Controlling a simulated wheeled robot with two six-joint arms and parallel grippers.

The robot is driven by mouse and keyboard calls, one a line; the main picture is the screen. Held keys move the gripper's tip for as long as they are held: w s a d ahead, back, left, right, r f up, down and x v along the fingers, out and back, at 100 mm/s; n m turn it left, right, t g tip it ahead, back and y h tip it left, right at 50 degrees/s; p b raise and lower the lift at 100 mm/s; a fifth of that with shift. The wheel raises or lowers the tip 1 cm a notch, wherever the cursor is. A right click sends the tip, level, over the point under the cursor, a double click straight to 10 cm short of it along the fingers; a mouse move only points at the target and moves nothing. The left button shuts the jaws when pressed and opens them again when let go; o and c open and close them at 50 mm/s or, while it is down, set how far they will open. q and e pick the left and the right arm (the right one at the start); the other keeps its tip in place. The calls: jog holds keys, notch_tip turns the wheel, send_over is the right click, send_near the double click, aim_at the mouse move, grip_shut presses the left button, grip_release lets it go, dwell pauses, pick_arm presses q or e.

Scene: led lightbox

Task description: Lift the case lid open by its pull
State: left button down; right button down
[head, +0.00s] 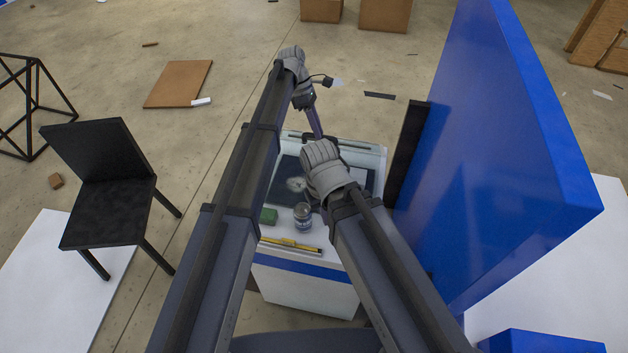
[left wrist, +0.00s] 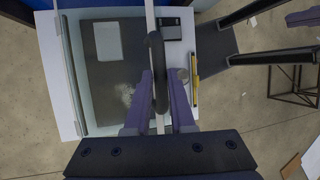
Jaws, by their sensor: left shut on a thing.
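The white case (head: 362,152) stands on a white pedestal in the middle of the head view. Its dark inside shows in the left wrist view (left wrist: 105,80), with a pale sheet and a whitish patch on it. The black pull (left wrist: 157,48) sits on the lid's pale edge strip (left wrist: 151,14). My left gripper (head: 318,133) is shut on the pull, one purple finger on each side (left wrist: 160,76). The lid edge looks raised towards the wrist camera; its angle is hard to tell. My right wrist hangs over the case in the head view and hides its own fingers.
A glass jar (head: 303,212), a green block (head: 268,216) and a yellow tool (head: 291,245) lie along the pedestal's near side. A dark box (left wrist: 171,29) is near them. A tall blue panel (head: 510,130) stands close on the right. A black chair (head: 107,205) stands left.

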pick_arm(q)
jog(key=shift+w, duration=0.3)
jog(key=shift+w+d+r+p, duration=0.2)
jog(key=shift+w+r+p, duration=0.25)
jog(key=shift+w+p, duration=0.1)
jog(key=shift+w+d+r+p, duration=0.15)
jog(key=shift+w+r+p, duration=0.3)
jog(key=shift+w, duration=0.1)
jog(key=c, duration=1.1)
grip_release()
jog(key=shift+f, duration=0.1)
jog(key=o, duration=0.3)
jog(key=shift+w+d+f, duration=0.1)
jog(key=shift+w+f, duration=0.1)
jog(key=shift+w, duration=0.1)
jog(key=shift+o, duration=0.2)
jog(key=shift+s+r, duration=0.1)
jog(key=shift+s, duration=0.05)
notch_tip(320, 180, up, 6)
jog(key=a+p, duration=0.2)
jog(key=p, duration=0.3)
jog(key=shift+s+a+f, duration=0.25)
jog(key=shift+s+a, duration=0.05)
